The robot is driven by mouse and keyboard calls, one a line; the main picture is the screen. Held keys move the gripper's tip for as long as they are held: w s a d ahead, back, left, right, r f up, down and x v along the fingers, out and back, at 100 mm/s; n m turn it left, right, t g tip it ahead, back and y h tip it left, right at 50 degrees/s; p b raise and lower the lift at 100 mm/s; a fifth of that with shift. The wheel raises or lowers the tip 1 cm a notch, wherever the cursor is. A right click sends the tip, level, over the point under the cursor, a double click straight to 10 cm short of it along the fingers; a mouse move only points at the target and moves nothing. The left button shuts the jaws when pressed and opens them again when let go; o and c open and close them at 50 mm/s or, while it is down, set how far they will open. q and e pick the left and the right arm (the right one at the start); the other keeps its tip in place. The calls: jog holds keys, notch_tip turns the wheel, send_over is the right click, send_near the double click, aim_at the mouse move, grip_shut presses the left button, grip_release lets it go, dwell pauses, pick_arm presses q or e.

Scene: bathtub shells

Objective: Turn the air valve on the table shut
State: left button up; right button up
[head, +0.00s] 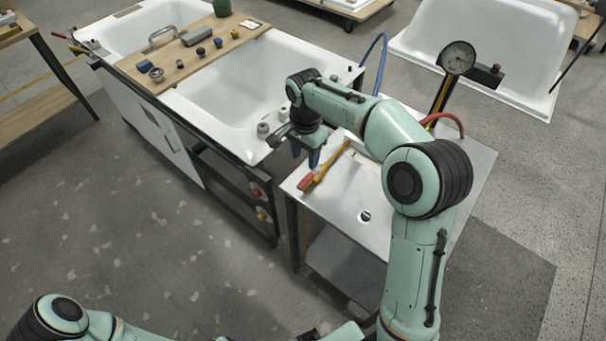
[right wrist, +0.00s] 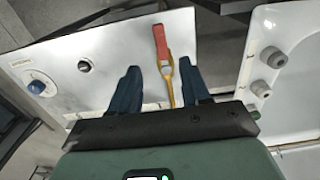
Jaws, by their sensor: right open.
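My right gripper (head: 305,155) is open above the left part of the white table (head: 330,218), fingers pointing down. In the right wrist view its fingers (right wrist: 159,70) lie either side of a lever-like piece with a red end (right wrist: 160,42) and a yellow shaft; whether they touch it is unclear. The red end (head: 306,181) also shows in the head view. In the right wrist view, a blue knob (right wrist: 37,87) sits on a white disc beside a small label; my arm hides it in the head view. I cannot tell for certain which is the air valve. My left gripper is not visible.
A small round dark fitting (head: 365,215) is on the table top. A gauge (head: 458,57) on a post stands behind, with a red hose (head: 445,118) and blue hose (head: 375,62) nearby. A bathtub shell (head: 235,85) with knobs on its rim adjoins the table's left side.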

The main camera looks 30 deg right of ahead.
aim_at(305, 181)
notch_tip(305, 181, down, 10)
jog(key=shift+r+b, duration=0.1)
jog(key=shift+b, duration=0.25)
jog(key=shift+c, duration=0.3)
grip_shut()
